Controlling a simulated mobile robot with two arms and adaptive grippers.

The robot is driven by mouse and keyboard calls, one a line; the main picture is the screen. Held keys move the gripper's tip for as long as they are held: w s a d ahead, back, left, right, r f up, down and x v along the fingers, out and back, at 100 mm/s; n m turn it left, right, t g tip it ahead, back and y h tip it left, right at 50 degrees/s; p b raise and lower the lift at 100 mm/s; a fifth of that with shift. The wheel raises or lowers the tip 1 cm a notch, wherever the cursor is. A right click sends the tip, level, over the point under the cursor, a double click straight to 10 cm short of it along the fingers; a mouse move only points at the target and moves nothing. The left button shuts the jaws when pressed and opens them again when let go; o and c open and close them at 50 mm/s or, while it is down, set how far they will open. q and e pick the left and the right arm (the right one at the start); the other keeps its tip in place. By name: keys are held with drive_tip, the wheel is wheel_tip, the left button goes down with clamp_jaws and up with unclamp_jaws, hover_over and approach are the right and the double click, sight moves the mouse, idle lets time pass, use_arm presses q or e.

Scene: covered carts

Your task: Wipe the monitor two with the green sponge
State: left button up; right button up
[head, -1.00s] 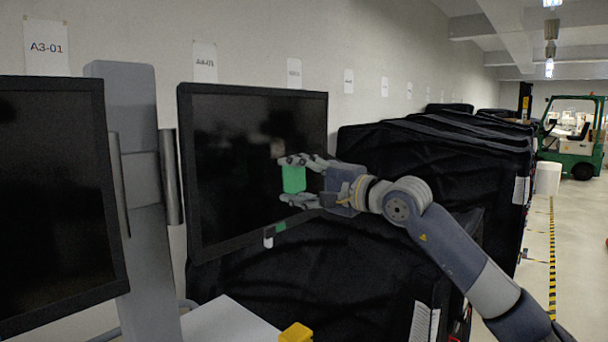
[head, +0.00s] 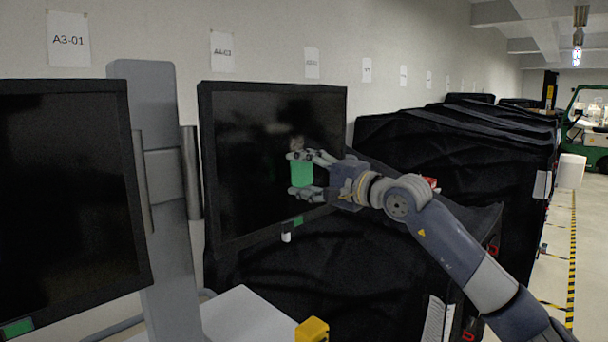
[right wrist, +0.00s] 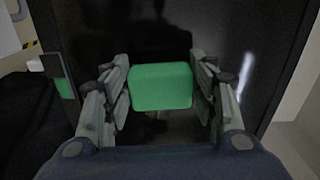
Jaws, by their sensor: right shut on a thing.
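My right gripper (head: 305,174) is shut on the green sponge (head: 301,173), one finger above it and one below. The sponge also shows between the fingers in the right wrist view (right wrist: 160,87). They are in front of the dark screen of the right-hand monitor (head: 240,165); I cannot tell whether the sponge touches it. A second dark monitor (head: 65,190) stands at the left. Neither monitor shows a number, so I cannot tell which is monitor two. My left gripper is not in view.
A grey post (head: 160,190) stands between the monitors. A white surface (head: 245,315) and a yellow object (head: 312,330) are at the bottom. Black covered carts (head: 440,145) line the wall behind my right arm. Open floor (head: 590,240) lies at the far right.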

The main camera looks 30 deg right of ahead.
drive_tip(key=shift+p+x, duration=0.55)
drive_tip(key=shift+x, duration=0.5)
